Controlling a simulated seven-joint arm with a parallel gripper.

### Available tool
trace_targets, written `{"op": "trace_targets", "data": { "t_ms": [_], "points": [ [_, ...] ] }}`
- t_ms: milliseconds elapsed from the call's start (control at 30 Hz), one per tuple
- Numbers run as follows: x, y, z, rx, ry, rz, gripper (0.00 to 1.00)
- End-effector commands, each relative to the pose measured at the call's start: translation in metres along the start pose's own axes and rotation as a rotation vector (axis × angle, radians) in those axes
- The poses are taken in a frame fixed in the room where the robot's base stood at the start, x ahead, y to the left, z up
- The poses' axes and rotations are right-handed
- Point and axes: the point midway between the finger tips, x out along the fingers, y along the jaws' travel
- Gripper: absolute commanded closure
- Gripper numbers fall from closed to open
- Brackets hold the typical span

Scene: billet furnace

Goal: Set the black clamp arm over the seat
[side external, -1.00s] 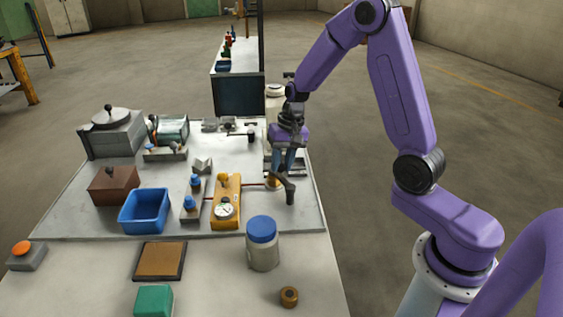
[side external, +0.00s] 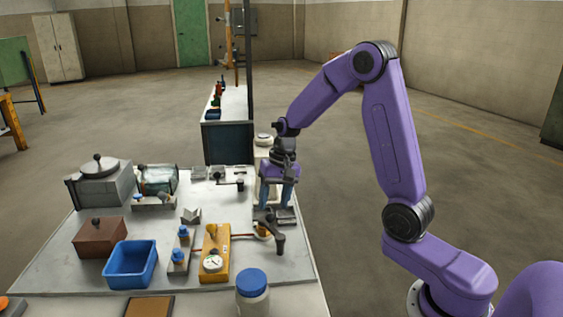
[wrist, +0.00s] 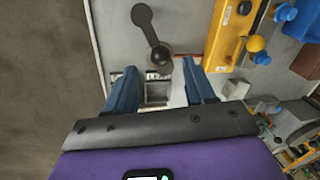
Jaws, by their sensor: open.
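The black clamp arm (side external: 279,238) stands at the right edge of the grey work board, just in front of my gripper. In the wrist view the clamp arm (wrist: 150,32) has a round end and a ball knob, just beyond my fingertips. My gripper (side external: 276,207) points down behind the clamp arm. In the wrist view my gripper (wrist: 159,67) is open, its two blue fingers apart, with nothing held. A pale metal fixture (wrist: 156,91) shows between the fingers; it may be the seat, but I cannot tell. The clamp arm appears apart from the fingers.
A yellow gauge block (side external: 216,252) stands left of the clamp arm. A blue bin (side external: 131,264), a brown box (side external: 101,237) and a blue-lidded jar (side external: 252,291) are nearby. Another black-handled clamp (side external: 239,182) lies further back. The floor right of the board is clear.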

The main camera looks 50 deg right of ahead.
Motion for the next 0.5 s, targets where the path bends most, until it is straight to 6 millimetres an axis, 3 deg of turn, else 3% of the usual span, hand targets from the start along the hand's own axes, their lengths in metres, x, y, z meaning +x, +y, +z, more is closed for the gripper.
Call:
{"op": "trace_targets", "data": {
  "t_ms": [100, 500],
  "points": [
    [-0.028, 0.0, -0.001, 0.001, 0.008, -0.003, 0.46],
    [-0.108, 0.0, -0.001, 0.003, 0.006, -0.002, 0.46]
  ]
}}
